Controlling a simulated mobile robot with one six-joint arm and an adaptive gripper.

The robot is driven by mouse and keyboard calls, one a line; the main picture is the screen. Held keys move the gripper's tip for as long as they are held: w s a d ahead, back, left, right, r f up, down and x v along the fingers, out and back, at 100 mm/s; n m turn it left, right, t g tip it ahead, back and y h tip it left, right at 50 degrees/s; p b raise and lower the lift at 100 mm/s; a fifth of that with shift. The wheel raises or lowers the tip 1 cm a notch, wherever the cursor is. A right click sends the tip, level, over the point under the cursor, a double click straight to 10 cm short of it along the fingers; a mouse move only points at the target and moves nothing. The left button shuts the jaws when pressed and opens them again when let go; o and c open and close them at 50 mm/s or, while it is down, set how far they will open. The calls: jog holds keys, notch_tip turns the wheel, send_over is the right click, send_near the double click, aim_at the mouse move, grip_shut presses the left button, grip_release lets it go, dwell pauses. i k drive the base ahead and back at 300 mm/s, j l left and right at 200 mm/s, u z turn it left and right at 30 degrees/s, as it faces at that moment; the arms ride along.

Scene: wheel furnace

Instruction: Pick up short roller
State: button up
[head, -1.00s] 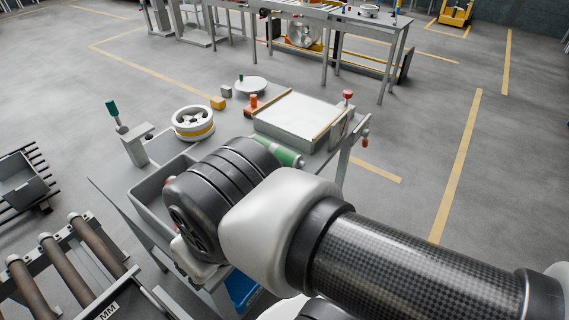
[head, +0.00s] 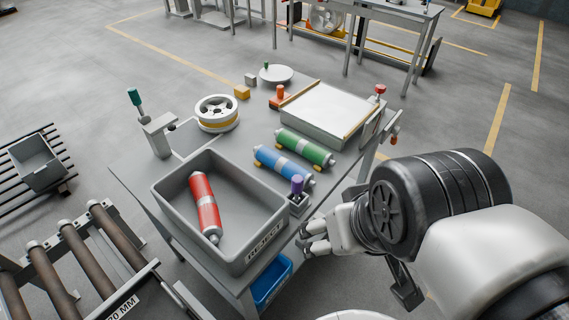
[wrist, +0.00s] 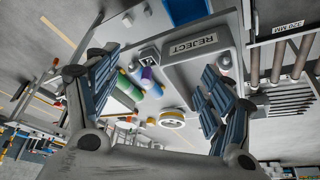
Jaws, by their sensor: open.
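Three rollers show in the head view. A red roller (head: 205,205) with a pale band lies inside the grey REJECT bin (head: 262,238). A blue roller (head: 283,164) and a green roller (head: 304,147), each with a pale band, lie side by side on the table behind the bin. Which one is the short roller I cannot tell for sure. My gripper (head: 312,238) is open and empty, at the table's front right edge, right of the bin and apart from the rollers. In the wrist view the green roller (wrist: 127,88) shows between the open fingers (wrist: 162,65).
A purple-topped post (head: 297,186) stands between the bin and the blue roller. A white-topped box (head: 320,112), a yellow-banded wheel (head: 217,113) and a green-handled lever (head: 135,100) stand on the table. A blue crate (head: 271,283) is below.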

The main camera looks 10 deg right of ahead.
aim_at(279, 164)
jog(key=u, duration=0.5)
jog(key=i+l+u, duration=0.15)
jog(key=l, duration=0.2)
jog(key=i+l+u, duration=0.2)
jog(key=l, duration=0.2)
jog(key=i+l+u, duration=0.15)
jog(key=l, duration=0.2)
jog(key=i+l+u, duration=0.15)
jog(key=l, duration=0.3)
jog(key=l+u, duration=0.15)
jog(key=l, duration=0.25)
jog(key=i, duration=0.05)
